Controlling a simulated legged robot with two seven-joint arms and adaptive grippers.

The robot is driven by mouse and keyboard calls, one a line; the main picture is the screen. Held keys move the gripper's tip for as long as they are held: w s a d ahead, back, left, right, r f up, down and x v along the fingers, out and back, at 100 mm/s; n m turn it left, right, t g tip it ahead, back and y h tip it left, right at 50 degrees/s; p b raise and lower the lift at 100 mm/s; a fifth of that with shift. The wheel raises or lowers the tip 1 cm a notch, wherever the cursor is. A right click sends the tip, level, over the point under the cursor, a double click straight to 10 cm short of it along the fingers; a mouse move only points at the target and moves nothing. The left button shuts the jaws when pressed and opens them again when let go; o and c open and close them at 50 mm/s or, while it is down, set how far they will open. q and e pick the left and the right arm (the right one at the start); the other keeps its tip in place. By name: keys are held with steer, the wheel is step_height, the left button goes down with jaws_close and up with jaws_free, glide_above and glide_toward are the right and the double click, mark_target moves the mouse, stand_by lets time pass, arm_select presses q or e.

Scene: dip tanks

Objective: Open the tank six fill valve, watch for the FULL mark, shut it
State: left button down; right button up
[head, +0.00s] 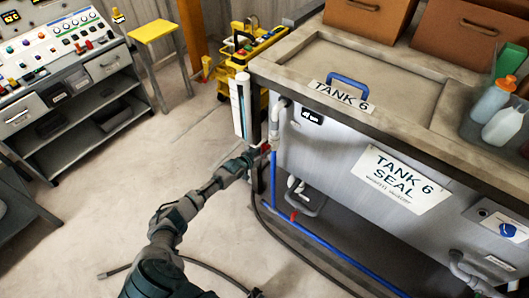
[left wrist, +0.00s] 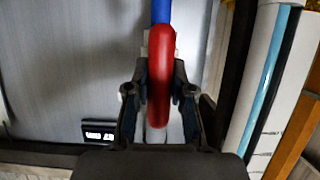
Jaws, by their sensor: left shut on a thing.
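The red fill valve handle (left wrist: 161,78) sits on a blue and white pipe in the left wrist view. A bit of its red (head: 265,148) shows at the tank's left corner in the head view. My left gripper (head: 255,155) is shut on it, with one finger on each side of the red rim (left wrist: 160,100). Tank 6 (head: 315,150) is a grey metal tank with a closed lid and a blue lid handle. A white upright level gauge (head: 238,108) with a blue strip stands beside the corner; no FULL mark is legible. My right gripper is not in view.
A blue pipe (head: 335,252) and a dark hose run low along the tank front. Bottles (head: 492,100) and brown bins (head: 370,12) stand on top. A yellow cart (head: 250,48), yellow stool (head: 160,30) and control bench (head: 70,90) stand behind. The floor at left is mostly clear.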

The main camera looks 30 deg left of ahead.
arm_select(q)
steer(key=shift+s+f, duration=0.25)
steer(key=shift+f, duration=0.3)
steer(key=c, duration=1.2)
jaws_free()
steer(key=shift+o, duration=1)
steer(key=shift+w, duration=0.1)
steer(key=shift+w+a+r, duration=0.1)
steer(key=shift+r, duration=0.1)
steer(key=shift+s, duration=0.25)
steer(key=v, duration=1.1)
steer(key=shift+s, duration=0.15)
steer(key=shift+a+r, duration=0.1)
